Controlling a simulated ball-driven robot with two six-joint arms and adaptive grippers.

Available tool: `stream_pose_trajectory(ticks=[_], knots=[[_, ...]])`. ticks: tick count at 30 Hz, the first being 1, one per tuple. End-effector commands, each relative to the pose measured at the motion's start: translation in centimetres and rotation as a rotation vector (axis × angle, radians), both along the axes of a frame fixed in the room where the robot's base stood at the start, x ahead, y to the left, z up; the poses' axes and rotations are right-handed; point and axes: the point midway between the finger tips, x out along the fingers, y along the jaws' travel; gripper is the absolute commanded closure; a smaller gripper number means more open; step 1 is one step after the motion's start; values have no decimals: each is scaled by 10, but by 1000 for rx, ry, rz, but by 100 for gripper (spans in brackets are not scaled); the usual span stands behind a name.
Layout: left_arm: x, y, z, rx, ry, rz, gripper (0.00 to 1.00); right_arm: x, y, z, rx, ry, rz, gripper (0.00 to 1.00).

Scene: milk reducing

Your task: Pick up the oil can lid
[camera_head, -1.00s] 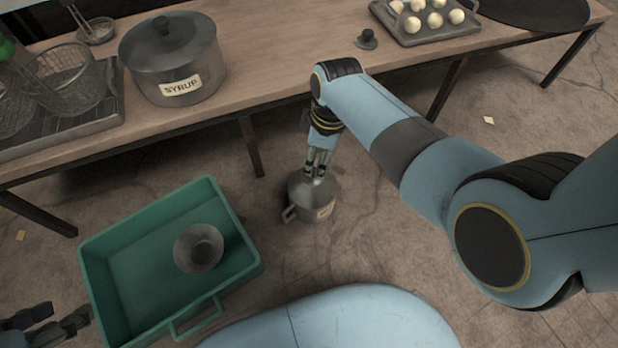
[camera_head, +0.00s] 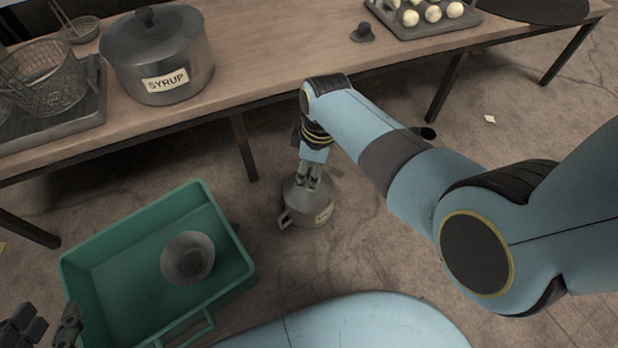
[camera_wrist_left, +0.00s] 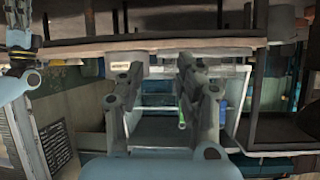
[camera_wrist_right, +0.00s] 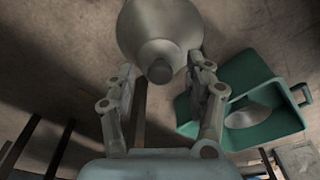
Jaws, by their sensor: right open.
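My right gripper (camera_head: 309,181) points down over the lid, close to the knob. In the right wrist view its fingers are open, spread either side of the knob; contact cannot be told. My left gripper (camera_head: 46,326) is at the lower left, beside the green crate. Its fingers (camera_wrist_left: 158,88) are open and empty in the left wrist view.
A green crate (camera_head: 232,262) with a grey metal bowl (camera_head: 188,258) stands on the floor left of the pot. The table (camera_head: 275,62) above carries a syrup pot (camera_head: 158,60), a wire basket (camera_head: 47,80), a small dark knobbed object (camera_head: 362,33) and an egg tray (camera_head: 440,32).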

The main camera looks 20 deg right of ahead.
Motion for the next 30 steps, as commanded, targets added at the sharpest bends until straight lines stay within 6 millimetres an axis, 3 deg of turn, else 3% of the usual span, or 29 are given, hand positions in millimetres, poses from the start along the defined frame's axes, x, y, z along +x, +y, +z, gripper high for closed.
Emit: stream_pose_trajectory(ticks=[6, 14, 27, 30], knots=[[12, -3, 16, -3, -144, -16, 65, 0, 1, -12, 1, 1, 0, 47], [14, -4, 20, -3, -162, -18, 65, 1, 1, -11, 0, -1, 0, 47], [14, -4, 20, -3, -159, -18, 65, 1, 1, -11, -1, -1, 0, 100], [14, -4, 19, -3, -159, -18, 65, 1, 1, -11, -1, -1, 0, 100]])
